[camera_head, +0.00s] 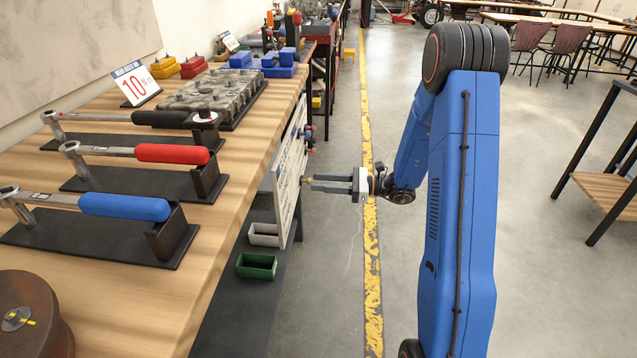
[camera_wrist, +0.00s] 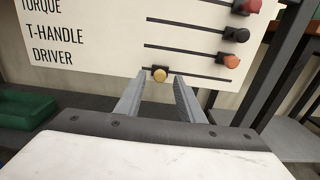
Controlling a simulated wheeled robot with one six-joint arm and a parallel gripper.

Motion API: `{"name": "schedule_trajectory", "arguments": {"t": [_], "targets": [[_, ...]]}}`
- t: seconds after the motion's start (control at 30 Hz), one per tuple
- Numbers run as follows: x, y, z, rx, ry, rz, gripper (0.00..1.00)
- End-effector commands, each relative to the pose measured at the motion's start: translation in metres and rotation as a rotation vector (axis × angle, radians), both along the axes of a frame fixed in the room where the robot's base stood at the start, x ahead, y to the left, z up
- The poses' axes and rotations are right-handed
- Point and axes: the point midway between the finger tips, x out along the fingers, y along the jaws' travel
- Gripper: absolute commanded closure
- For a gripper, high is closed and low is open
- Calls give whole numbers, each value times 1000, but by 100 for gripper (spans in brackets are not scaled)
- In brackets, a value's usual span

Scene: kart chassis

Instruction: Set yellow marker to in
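The yellow marker (camera_wrist: 160,75) is a small round knob on the lowest dark slot of a white board (camera_wrist: 95,45), near the slot's left end. In the wrist view my gripper (camera_wrist: 159,77) is open, with one finger on each side of the yellow marker. I cannot tell whether either finger touches it. In the head view my gripper (camera_head: 307,183) points left at the face of the board (camera_head: 287,170), which stands upright at the workbench's side. The label for "in" cannot be made out.
Red (camera_wrist: 246,7), black (camera_wrist: 236,35) and orange (camera_wrist: 230,61) knobs sit towards the right of the slots above. A green bin (camera_head: 257,265) and a grey bin (camera_head: 264,235) lie below the board. The workbench (camera_head: 115,290) holds torque wrenches.

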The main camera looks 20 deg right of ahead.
Motion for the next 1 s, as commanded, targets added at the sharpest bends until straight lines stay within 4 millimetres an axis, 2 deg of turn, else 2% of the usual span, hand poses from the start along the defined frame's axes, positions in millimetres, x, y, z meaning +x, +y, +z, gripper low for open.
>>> {"name": "schedule_trajectory", "arguments": {"t": [0.2,0.47,0.5,0.63,0.87,1.0], "targets": [[4,11,0,0,0,1,65],[5,12,0,0,0,0,65],[5,12,0,0,0,0,70],[5,11,0,0,0,0,100],[9,9,0,0,0,-1,100],[34,-1,0,-1,-2,-1,100]]}}
